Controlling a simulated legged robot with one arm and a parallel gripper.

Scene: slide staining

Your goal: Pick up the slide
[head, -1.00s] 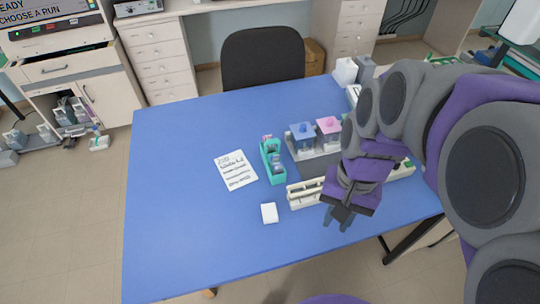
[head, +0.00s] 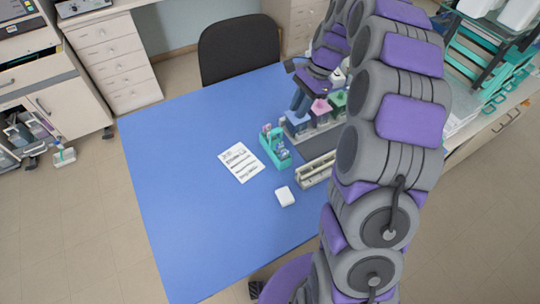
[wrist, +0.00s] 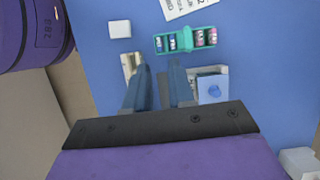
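I cannot make out a single glass slide. A cream slotted holder (head: 316,170) lies on the blue table, and part of it shows in the wrist view (wrist: 131,62); whether it holds a slide is too small to tell. My gripper (head: 299,101) is above the row of staining jars, near the blue-lidded jar (head: 297,126). In the wrist view its two fingers (wrist: 159,68) are apart with nothing between them. They point toward the teal rack (wrist: 187,40), with the blue-lidded jar (wrist: 211,88) right of them.
The teal rack (head: 275,148) holds small bottles. Pink-lidded (head: 321,107) and green-lidded (head: 338,101) jars stand beside the blue one. A white block (head: 285,196) and a printed card (head: 241,162) lie nearby. The table's left side is clear. A black chair (head: 240,50) stands behind.

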